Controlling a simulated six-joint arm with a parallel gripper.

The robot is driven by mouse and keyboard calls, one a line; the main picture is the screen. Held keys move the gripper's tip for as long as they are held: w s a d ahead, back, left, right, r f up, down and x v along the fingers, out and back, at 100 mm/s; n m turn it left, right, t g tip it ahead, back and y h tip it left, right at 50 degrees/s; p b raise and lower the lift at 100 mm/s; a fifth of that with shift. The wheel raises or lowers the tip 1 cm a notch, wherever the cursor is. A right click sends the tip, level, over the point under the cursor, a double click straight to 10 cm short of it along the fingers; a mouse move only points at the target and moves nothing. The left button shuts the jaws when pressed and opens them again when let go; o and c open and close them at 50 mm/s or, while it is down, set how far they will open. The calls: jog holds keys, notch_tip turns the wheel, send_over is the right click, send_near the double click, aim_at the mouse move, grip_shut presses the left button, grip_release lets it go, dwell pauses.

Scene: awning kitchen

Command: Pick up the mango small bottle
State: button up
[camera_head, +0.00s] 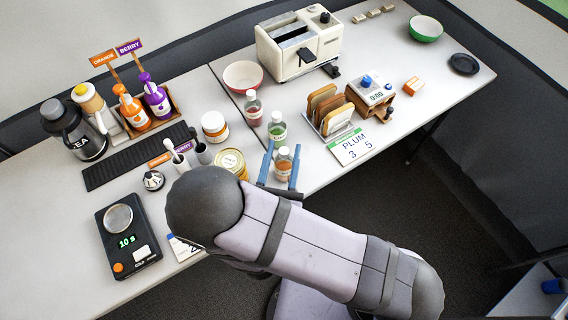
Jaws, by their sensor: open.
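A small bottle with a white cap and orange contents (283,166), seemingly the mango one, stands upright near the table's front edge. My gripper (283,149) is open, with one blue finger on each side of this bottle. I cannot tell whether either finger touches it. The lower part of the bottle is partly hidden by my gripper. A small bottle with green contents (277,130) stands just behind it, and one with red contents (253,110) stands farther back.
A yellow-labelled tin (231,164) stands close left of my gripper, with a white-lidded jar (214,128) behind it. A rack of brown slices (326,108) and a PLUM card (349,147) are to the right. A scale (128,238) lies at the front left.

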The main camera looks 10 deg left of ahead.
jog(key=w, duration=0.1)
jog(key=w+p, duration=0.1)
jog(key=w, duration=0.1)
jog(key=shift+r, duration=0.25)
jog(key=shift+w+f+p, duration=0.15)
jog(key=shift+w+p, duration=0.2)
jog(key=shift+w, duration=0.55)
grip_shut()
